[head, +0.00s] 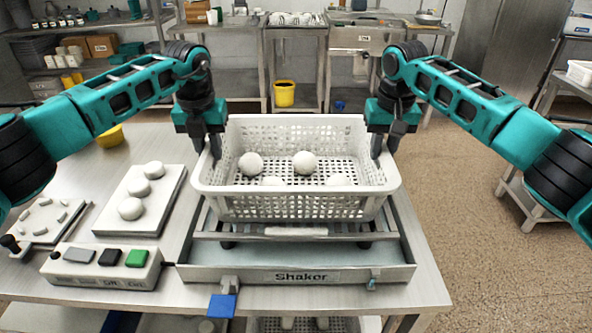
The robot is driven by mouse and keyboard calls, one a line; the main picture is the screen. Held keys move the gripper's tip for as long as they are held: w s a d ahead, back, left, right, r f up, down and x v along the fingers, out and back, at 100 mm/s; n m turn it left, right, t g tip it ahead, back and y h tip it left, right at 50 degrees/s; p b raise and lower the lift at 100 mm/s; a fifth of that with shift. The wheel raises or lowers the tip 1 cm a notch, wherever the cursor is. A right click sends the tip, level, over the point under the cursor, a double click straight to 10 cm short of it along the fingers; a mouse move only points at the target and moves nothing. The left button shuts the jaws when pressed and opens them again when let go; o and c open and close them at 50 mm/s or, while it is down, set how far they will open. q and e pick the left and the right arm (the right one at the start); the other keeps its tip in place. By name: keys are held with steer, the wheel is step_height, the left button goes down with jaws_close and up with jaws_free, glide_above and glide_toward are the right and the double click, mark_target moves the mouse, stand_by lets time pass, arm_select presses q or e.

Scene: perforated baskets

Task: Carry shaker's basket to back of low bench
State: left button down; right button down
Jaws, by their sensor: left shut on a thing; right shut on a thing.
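A white perforated basket (295,207) with several white balls in it is at the shaker (300,274), over its metal rails. I cannot tell whether it rests on the rails or hangs just above them. My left gripper (209,150) is shut on the basket's left rim. My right gripper (385,147) is shut on its right rim. The basket looks level. Two balls (304,162) show clearly; others are partly hidden by the front wall. I cannot tell for sure which surface is the low bench.
The shaker stands on a metal table (432,280). To its left are a control box (100,268), a white board with three balls (140,205) and a yellow bowl (110,136). Another basket (312,324) shows below the table's front edge. Open floor (465,190) lies to the right.

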arm_select(q)
steer(key=shift+d+r, duration=0.15)
steer(key=shift+d, duration=0.05)
arm_select(e)
steer(key=shift+a+r, duration=0.15)
steer(key=shift+r, duration=0.05)
